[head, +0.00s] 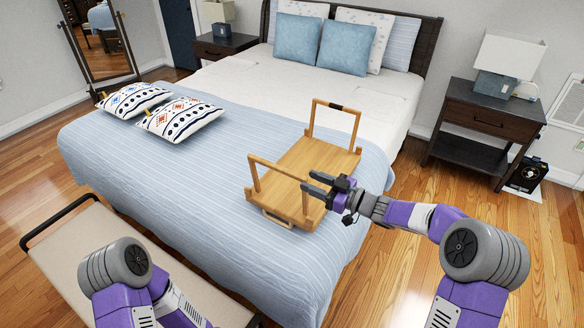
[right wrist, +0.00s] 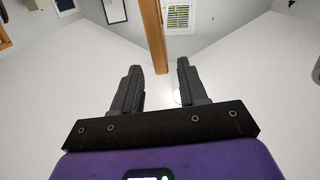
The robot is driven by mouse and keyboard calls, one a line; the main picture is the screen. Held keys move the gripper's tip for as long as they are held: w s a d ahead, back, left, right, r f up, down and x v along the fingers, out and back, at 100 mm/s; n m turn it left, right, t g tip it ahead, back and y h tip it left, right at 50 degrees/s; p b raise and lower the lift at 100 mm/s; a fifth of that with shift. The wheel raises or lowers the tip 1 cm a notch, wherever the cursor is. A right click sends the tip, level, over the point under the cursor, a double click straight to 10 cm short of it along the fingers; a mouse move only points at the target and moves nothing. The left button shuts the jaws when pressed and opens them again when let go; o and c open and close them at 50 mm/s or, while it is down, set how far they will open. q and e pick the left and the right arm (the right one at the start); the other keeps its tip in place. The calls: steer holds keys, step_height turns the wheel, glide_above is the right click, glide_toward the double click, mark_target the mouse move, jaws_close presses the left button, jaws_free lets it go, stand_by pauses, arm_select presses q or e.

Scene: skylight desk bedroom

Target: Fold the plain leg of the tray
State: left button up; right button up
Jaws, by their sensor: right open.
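The wooden tray (head: 318,160) lies on the bed with both legs standing up. The near leg (head: 277,168) is plain wood. The far leg (head: 350,109) has a dark band on its top bar. My right gripper (head: 313,184) is open at the right end of the near leg's top bar. In the right wrist view, a wooden bar (right wrist: 153,35) shows in the gap between the open fingertips (right wrist: 160,72), nearer the left finger. I cannot tell whether they touch. My left arm is at the lower left; its gripper is not in view.
The bed (head: 200,190) has a blue striped cover, with patterned cushions (head: 182,119) left of the tray. A bench (head: 120,245) stands at the bed's foot. A dark nightstand (head: 480,125) with a lamp stands at the right. Cover around the tray's left side is clear.

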mark_target(293, 173)
steer(key=x, duration=0.6)
steer(key=shift+w+a+f+b, duration=0.1)
steer(key=shift+w+a+b, duration=0.1)
steer(key=shift+a+b, duration=0.15)
steer(key=shift+a, duration=0.1)
steer(key=shift+c, duration=0.3)
jaws_close()
